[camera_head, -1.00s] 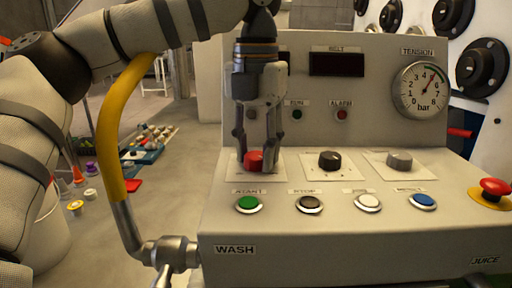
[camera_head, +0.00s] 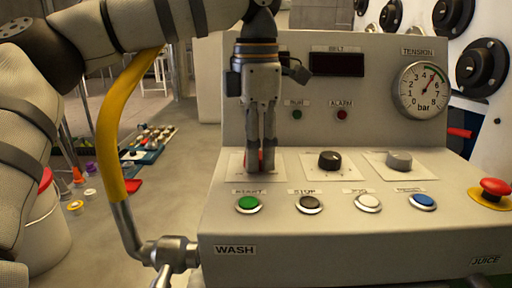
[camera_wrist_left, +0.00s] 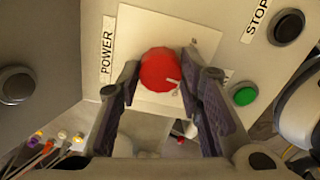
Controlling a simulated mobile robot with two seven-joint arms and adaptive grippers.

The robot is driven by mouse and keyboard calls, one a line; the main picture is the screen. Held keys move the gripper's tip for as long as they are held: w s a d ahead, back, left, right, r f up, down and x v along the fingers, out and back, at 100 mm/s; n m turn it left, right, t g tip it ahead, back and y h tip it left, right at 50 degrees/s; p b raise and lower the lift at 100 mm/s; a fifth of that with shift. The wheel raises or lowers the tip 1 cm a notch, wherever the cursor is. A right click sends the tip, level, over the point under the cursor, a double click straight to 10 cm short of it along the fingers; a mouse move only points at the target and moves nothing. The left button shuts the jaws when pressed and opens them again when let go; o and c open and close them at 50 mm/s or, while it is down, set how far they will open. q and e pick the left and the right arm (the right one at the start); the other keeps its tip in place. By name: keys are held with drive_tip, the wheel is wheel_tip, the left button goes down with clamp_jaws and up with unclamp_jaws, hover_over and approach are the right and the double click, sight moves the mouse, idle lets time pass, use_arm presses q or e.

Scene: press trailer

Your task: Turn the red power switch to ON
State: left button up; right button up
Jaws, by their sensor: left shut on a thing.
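The red power switch (camera_wrist_left: 157,72) is a round red knob on a white square plate beside the POWER label in the left wrist view. A small pale mark shows near its edge. My left gripper (camera_head: 261,165) points down over the plate, its fingers shut on the knob from both sides. In the head view the fingers hide most of the red switch (camera_head: 261,156); only a little red shows between them. Any ON or OFF marking is hidden or not readable. My right gripper is not in view.
A black knob (camera_head: 330,160) and a grey knob (camera_head: 399,160) stand to the right on the sloped panel. The green START button (camera_head: 248,204) and other buttons lie in front. A red emergency button (camera_head: 494,187) is at the far right. A yellow bar (camera_head: 108,130) rises at the left.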

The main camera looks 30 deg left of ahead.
use_arm(q)
drive_tip(key=m, duration=0.3)
drive_tip(key=shift+m, duration=2.1)
drive_tip(key=o, duration=1.2)
wheel_tip(320, 180, up, 12)
